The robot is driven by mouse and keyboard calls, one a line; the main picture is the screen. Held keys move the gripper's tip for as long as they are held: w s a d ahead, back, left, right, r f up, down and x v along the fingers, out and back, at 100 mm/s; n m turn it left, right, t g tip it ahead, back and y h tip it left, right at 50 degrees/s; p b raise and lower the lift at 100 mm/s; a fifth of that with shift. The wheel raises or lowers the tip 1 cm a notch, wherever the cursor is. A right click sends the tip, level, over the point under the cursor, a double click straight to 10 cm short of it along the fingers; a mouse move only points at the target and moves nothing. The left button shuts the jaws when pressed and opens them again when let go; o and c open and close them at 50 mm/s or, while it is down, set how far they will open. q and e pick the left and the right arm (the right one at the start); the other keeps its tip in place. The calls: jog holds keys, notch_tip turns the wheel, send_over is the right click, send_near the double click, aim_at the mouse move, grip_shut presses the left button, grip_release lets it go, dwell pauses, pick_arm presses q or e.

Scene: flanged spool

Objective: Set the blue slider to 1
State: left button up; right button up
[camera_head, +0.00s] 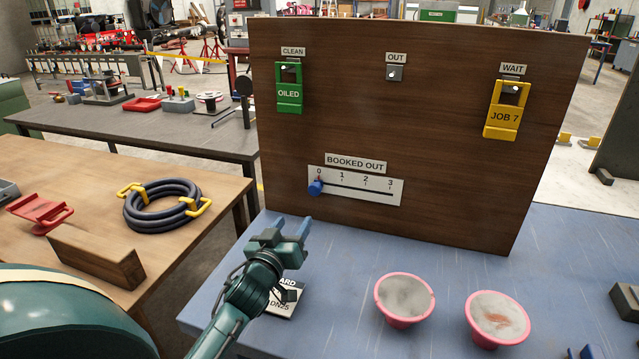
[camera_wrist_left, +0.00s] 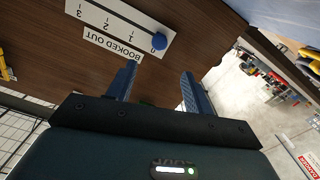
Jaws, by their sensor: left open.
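The blue slider (camera_head: 315,188) is a round knob at the 0 mark, the left end of a white scale plate (camera_head: 372,193) marked 0 to 3. The plate sits under a "BOOKED OUT" label on an upright brown board (camera_head: 430,130). My left gripper (camera_head: 291,226) is open and empty, below and a little left of the slider, apart from it. In the left wrist view the slider (camera_wrist_left: 159,41) shows beyond the two fingers (camera_wrist_left: 160,88), with nothing between them. In the head view, my right gripper does not show clearly.
Green "OILED" tag (camera_head: 289,95) and yellow "JOB 7" tag (camera_head: 505,115) hang on the board; the middle "OUT" hook (camera_head: 395,73) is bare. Two pink-rimmed bowls (camera_head: 404,300) (camera_head: 497,319) and a card (camera_head: 284,302) lie on the blue table (camera_head: 350,262). A coiled hose (camera_head: 163,207) lies on the wooden table.

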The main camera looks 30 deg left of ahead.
aim_at(314, 191)
pick_arm(q)
jog(key=x, duration=1.3)
jog(key=shift+w+d+r+p, duration=0.1)
jog(key=shift+w+r+p, duration=0.05)
jog(key=shift+p, duration=0.15)
grip_shut()
